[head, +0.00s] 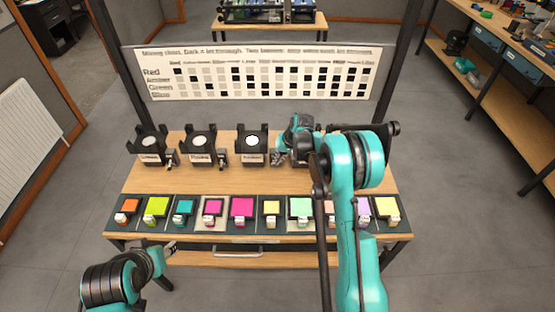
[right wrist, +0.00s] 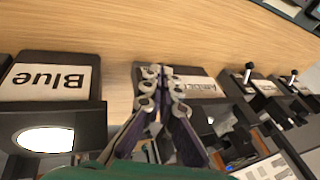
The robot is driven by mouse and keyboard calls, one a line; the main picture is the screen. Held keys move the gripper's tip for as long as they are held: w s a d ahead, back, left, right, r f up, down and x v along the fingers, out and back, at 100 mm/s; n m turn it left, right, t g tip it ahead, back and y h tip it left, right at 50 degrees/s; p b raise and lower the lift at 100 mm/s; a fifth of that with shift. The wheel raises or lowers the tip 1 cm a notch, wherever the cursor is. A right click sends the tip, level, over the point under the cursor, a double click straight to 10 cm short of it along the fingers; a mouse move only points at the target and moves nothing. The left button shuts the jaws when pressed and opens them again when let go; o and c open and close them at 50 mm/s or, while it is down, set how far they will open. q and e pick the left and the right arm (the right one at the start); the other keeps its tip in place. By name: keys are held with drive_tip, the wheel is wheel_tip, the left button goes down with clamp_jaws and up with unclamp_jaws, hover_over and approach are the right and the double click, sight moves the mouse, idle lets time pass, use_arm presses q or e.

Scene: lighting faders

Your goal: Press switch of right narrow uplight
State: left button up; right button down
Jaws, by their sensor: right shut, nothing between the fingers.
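Several black uplights with white discs and labels stand in a row on the wooden table. Three show clearly in the head view: left (head: 152,143), middle (head: 200,143) and right (head: 252,143). Small switches (head: 171,158) stand beside the left two. My right gripper (head: 278,158) is low, just right of the third uplight. In the right wrist view, its shut, empty fingers (right wrist: 164,76) lie over the uplight labelled Amber (right wrist: 196,86), hiding part of it. The uplight labelled Blue (right wrist: 48,82) is to the left. Whether the fingertips touch a switch is unclear. My left gripper (head: 168,248) is below the table's front left.
A row of coloured tiles with small white blocks (head: 242,206) lines the table's front. A printed chart board (head: 262,72) stands behind the uplights. My right arm hides the table's right part. Black switch levers (right wrist: 249,72) show in the right wrist view.

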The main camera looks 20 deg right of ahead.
use_arm(q)
drive_tip(key=shift+f, duration=0.3)
use_arm(e)
drive_tip(key=shift+s+f+t, duration=0.15)
drive_tip(key=shift+t, duration=0.15)
